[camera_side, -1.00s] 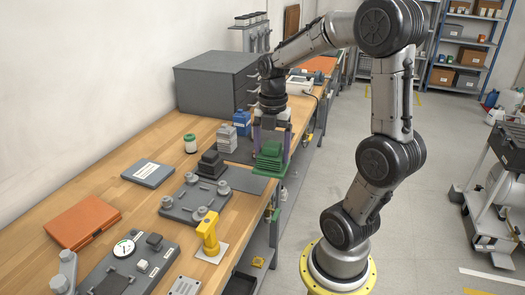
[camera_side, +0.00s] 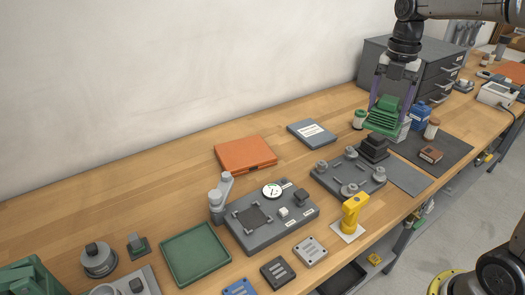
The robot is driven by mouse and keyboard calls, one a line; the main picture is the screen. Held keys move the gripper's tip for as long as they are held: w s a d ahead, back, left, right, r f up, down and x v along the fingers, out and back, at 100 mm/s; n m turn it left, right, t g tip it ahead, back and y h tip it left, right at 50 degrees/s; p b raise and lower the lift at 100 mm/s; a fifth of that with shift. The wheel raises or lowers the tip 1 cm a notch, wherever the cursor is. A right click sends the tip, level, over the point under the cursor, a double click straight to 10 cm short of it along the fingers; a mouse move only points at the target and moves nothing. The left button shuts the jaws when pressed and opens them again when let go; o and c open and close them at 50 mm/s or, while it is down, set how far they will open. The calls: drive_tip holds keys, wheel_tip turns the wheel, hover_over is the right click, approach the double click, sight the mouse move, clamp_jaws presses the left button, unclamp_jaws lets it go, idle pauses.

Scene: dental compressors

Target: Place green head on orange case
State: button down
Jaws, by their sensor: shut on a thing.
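My gripper (camera_side: 391,98) is shut on the green head (camera_side: 383,116), a ribbed green block, with purple-sided fingers on either side of it. The head is held in the air above the back right part of the bench, over the area of a stepped black block (camera_side: 374,146). It partly hides a grey-white container (camera_side: 403,130) behind it. The orange case (camera_side: 246,154) lies flat and closed on the bench, well to the left of my gripper. Its top is bare.
A grey-blue flat box (camera_side: 311,132) lies between the case and my gripper. In front are a grey fixture plate (camera_side: 347,188), a gauge panel (camera_side: 263,224) and a yellow upright tool (camera_side: 353,211). A green tray (camera_side: 195,254) is front left. Bare wood surrounds the case.

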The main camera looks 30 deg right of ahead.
drive_tip(key=w+a+n, duration=0.3)
drive_tip(key=w+a, duration=0.5)
drive_tip(key=a, duration=0.2)
drive_tip(key=n, duration=0.2)
hover_over(264, 158)
drive_tip(key=shift+w+f, duration=0.1)
drive_tip(key=shift+f, duration=8.1)
drive_tip(key=shift+f, duration=0.1)
unclamp_jaws()
drive_tip(key=shift+f, duration=0.2)
